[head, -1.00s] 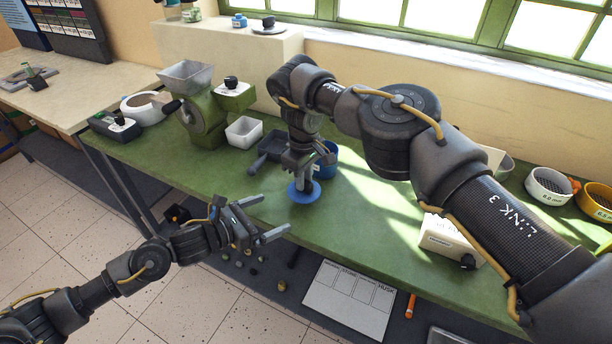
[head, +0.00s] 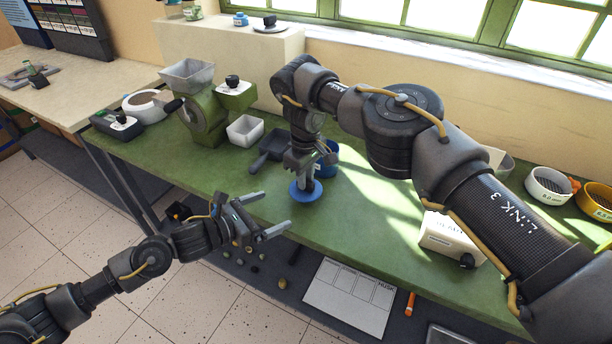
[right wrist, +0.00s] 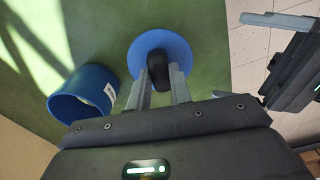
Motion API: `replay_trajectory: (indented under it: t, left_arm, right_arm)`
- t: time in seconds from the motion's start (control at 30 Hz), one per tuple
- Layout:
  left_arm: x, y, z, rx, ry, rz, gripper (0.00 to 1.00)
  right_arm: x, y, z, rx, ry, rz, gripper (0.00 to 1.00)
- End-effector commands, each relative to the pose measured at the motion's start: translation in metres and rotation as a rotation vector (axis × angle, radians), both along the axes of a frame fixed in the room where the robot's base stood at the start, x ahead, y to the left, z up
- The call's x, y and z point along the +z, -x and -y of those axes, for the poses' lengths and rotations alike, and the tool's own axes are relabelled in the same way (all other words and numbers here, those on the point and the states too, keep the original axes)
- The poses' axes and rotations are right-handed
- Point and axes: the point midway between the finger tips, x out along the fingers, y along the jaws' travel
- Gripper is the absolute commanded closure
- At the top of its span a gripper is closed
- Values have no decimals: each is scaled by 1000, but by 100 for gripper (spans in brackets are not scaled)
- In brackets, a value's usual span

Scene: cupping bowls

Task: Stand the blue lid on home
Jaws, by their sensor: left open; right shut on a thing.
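The blue lid (head: 305,193) is a flat disc with a dark knob. It lies at the front part of the green table. My right gripper (head: 303,183) is above it, pointing down, and is shut on its knob; the right wrist view shows the lid (right wrist: 178,50) with the black knob (right wrist: 158,70) between the fingers. A blue open canister (head: 327,160) stands behind the lid, partly hidden by my right arm; it also shows in the right wrist view (right wrist: 75,98). My left gripper (head: 274,212) is open and empty at the table's front edge, left of the lid. No spot marked as home is clear.
A dark pan (head: 268,150), a white square bowl (head: 245,131) and a green grinder (head: 206,115) stand left of the canister. A cream box (head: 447,238) stands at the right. Several sieve-like bowls (head: 548,187) are at the far right. Green table surface around the lid is free.

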Motion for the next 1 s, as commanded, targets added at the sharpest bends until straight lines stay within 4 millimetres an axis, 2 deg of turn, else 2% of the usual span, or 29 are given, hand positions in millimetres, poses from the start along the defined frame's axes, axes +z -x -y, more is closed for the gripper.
replay_trajectory:
  t: [0.43, 1.0]
  left_arm:
    - [2, 0, 0, 0, 0, 0, 1]
    - [-11, 0, 0, 0, 0, 0, 1]
  right_arm:
    - [-1, 0, -1, 0, 0, 0, 100]
    - [-21, 0, -1, 0, -1, -1, 100]
